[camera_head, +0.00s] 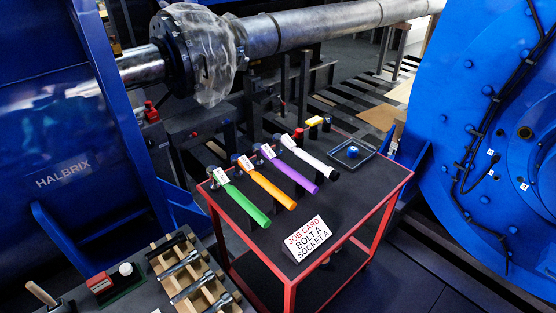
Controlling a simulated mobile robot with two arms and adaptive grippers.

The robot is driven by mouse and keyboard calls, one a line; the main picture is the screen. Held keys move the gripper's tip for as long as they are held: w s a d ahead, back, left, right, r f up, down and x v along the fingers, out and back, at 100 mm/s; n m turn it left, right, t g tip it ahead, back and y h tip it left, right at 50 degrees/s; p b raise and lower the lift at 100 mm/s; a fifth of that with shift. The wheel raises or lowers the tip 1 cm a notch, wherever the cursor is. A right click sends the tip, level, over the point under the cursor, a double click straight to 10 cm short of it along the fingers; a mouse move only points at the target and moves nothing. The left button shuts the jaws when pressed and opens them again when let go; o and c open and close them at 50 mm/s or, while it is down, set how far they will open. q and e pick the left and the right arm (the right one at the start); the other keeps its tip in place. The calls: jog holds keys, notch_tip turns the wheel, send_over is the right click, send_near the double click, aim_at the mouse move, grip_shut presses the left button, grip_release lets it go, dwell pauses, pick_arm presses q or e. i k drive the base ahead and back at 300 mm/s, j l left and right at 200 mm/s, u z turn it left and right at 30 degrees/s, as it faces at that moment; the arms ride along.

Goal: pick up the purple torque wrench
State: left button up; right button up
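The purple torque wrench (294,174) lies on the black top of the red-framed cart (245,238). It is slanted, with its labelled head at the upper left and its purple handle at the lower right. It lies between an orange wrench (271,189) and a white wrench (314,158). A green wrench (244,200) lies at the left end of the row. Nothing covers the purple handle. Neither of my grippers shows in the head view.
A job card (307,239) reading "BOLT A SOCKET A" stands at the cart's front. A clear tray (367,147) with a blue item sits at the cart's back right. A wooden rack (190,277) with metal tools is at lower left. Large blue machines flank the cart.

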aim_at(258, 148)
jog(key=i+l, duration=0.15)
jog(key=l, duration=0.2)
jog(key=i+l, duration=0.2)
jog(key=l, duration=0.15)
jog(key=i+l+z, duration=0.1)
jog(key=l, duration=0.3)
jog(key=i+l, duration=0.25)
